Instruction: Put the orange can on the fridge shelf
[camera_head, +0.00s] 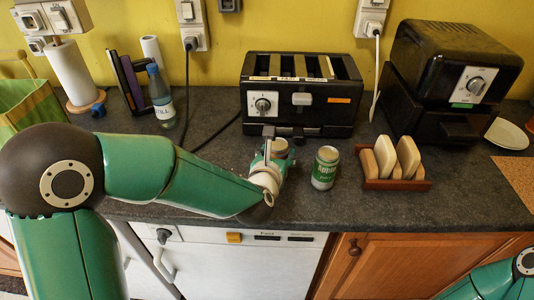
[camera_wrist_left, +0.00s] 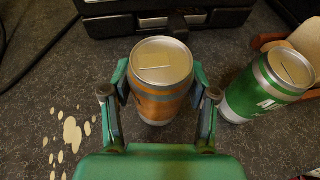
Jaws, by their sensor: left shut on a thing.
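The orange can (camera_wrist_left: 160,103) stands upright on the dark counter between the two fingers of my left gripper (camera_wrist_left: 163,92), which is shut on it. In the head view the can's silver top (camera_head: 279,147) shows beside my left gripper (camera_head: 268,165), whose wrist hides part of it. A green can (camera_head: 325,168) stands just to the right, apart from the gripper; it also shows in the left wrist view (camera_wrist_left: 268,85). A white-fronted appliance (camera_head: 225,262) is below the counter; no open shelf is in view. My right gripper is not in view; only part of that arm shows at lower right.
A black toaster (camera_head: 302,95) stands right behind the cans. A wooden rack with toast slices (camera_head: 395,184) is right of the green can. A water bottle (camera_head: 160,97) stands at back left. Pale spots (camera_wrist_left: 72,133) mark the counter left of the gripper.

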